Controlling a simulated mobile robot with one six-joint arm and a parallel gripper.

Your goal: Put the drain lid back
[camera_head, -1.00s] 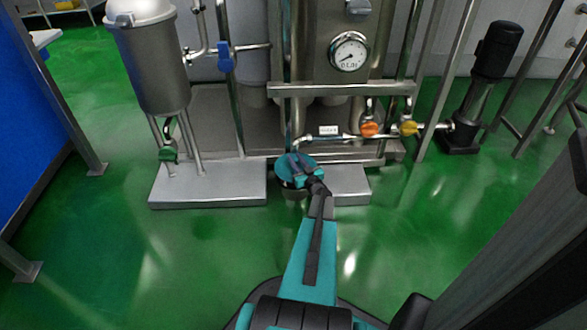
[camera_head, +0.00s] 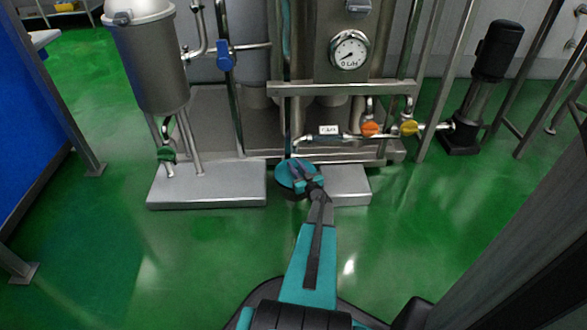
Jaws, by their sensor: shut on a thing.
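My gripper (camera_head: 299,180) shows from above at the end of my teal arm, low between two metal plinths at the foot of the machine. Its fingertips are hidden under my wrist. The drain opening is hidden, and I cannot tell whether the lid touches the floor.
A left metal plinth (camera_head: 208,190) and a right plinth (camera_head: 349,183) flank my gripper closely. Pipes with an orange valve (camera_head: 370,129) and a yellow valve (camera_head: 410,128) run behind it. A pump (camera_head: 480,95) stands at right. The green floor (camera_head: 170,265) in front is clear.

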